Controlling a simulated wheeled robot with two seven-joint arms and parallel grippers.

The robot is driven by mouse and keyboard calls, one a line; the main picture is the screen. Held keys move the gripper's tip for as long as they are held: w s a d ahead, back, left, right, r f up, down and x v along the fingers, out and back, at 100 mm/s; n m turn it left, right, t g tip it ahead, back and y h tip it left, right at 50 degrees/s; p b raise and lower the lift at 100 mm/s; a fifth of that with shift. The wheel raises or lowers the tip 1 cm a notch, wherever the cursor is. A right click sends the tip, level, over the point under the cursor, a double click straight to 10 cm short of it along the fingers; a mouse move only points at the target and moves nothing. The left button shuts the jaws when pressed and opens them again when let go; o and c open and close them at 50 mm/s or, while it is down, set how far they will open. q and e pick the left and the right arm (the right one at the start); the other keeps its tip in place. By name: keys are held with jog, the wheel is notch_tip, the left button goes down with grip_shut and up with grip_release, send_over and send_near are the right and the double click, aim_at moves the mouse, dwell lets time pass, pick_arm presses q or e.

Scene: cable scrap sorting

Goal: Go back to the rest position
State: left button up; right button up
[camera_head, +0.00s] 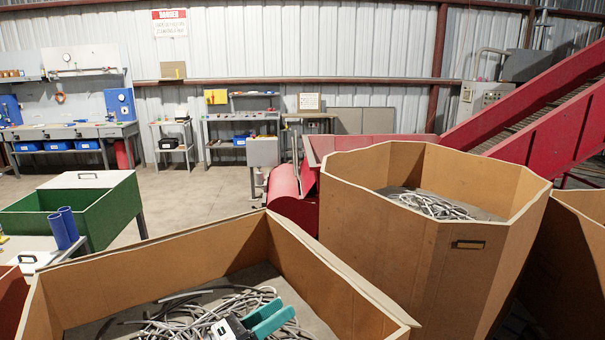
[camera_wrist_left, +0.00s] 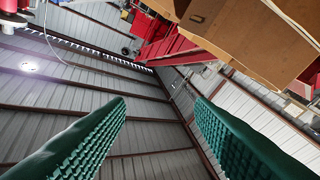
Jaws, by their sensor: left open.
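My left gripper (camera_head: 272,316) shows at the bottom of the head view, its teal fingers in front of the near cardboard box (camera_head: 160,262). Grey cable scraps (camera_head: 190,308) lie in a tangle in that box, and the gripper hides part of them. In the left wrist view the two ribbed green fingers (camera_wrist_left: 160,105) stand wide apart with nothing between them. I cannot tell how high the gripper is above the cables. My right gripper is in neither view.
A tall cardboard box (camera_head: 375,235) with more cables (camera_head: 432,205) stands at right, with another box (camera_head: 575,245) beside it. A red conveyor (camera_head: 530,110) rises behind. A green bin (camera_head: 110,205) stands at left. Open floor lies beyond, before the workbenches.

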pick_arm(q)
jog(key=a+f+n+t+y, duration=0.2)
jog(key=a+n+t+y, duration=0.85)
jog(key=n, duration=1.05)
jog(key=s+a+f+n+g+y, duration=0.6)
jog(key=s+f+n+g+y, duration=0.25)
jog(key=f+n, duration=0.35)
jog(key=s+d+f+n+g+h, duration=0.1)
jog(key=s+f+n+g, duration=0.3)
jog(key=s, duration=0.6)
jog(key=s+f+n+g+h, duration=0.1)
jog(key=s+f+n+g, duration=0.2)
jog(key=s+f+g, duration=0.45)
notch_tip(320, 180, down, 30)
jog(key=s+b, duration=0.2)
jog(key=b, duration=0.7)
jog(key=s+a+f+b, duration=0.1)
jog(key=s+f+b, duration=0.1)
jog(key=s+f, duration=0.3)
jog(key=s+a+f+b, duration=0.1)
jog(key=s+f+b, duration=0.2)
jog(key=f, duration=0.9)
jog(key=s+a+f+m+b, duration=0.1)
jog(key=s+f+b, duration=0.1)
jog(key=s+f, duration=0.7)
jog(key=shift+f+g+b, duration=0.15)
jog(key=shift+g+b, duration=0.25)
jog(key=shift+g, duration=0.05)
